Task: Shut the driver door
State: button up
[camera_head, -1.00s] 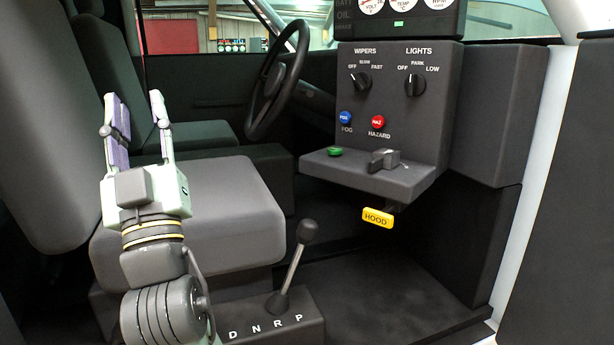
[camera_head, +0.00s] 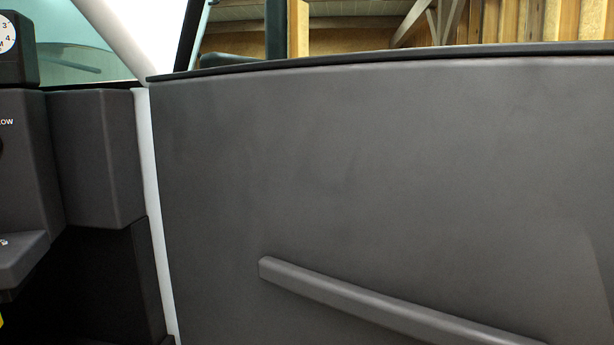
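The driver door (camera_head: 400,170) fills most of the head view from the middle to the right edge. Its dark grey inner panel faces me, so the door stands open. A long grey pull bar (camera_head: 390,308) slants down to the right across the panel's lower part. The door's left edge meets the white door pillar (camera_head: 157,215). The door's far edge lies outside the view. My gripper is not in view.
Part of the dark dashboard (camera_head: 95,155) stands at the left, with a jutting shelf (camera_head: 20,262) at the left edge. Above the door sill, wooden posts (camera_head: 490,22) and a building wall show outside.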

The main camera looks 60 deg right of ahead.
aim_at(329, 171)
jog(key=l+z, duration=0.1)
jog(key=z, duration=0.6)
jog(key=l+z, duration=0.15)
jog(key=z, duration=0.2)
